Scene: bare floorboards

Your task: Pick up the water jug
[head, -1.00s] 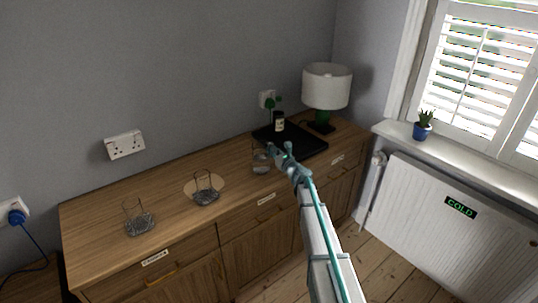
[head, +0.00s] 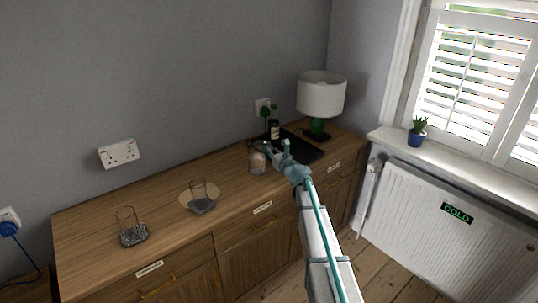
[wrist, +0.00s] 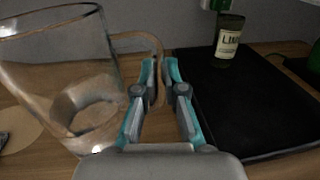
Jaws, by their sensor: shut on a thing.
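The water jug (wrist: 75,90) is clear glass with a looped handle (wrist: 150,45). It fills the left of the wrist view and appears tilted there. In the head view the jug (head: 257,163) is at the sideboard's right half, just left of my gripper (head: 277,153). In the wrist view my gripper (wrist: 161,75) is shut on the jug's handle, with the fingertips close together around it. Whether the jug's base touches the wood is hard to tell.
A black tray (head: 303,150), a dark labelled bottle (head: 274,130) and a white-shaded lamp (head: 321,93) stand right of and behind the jug.

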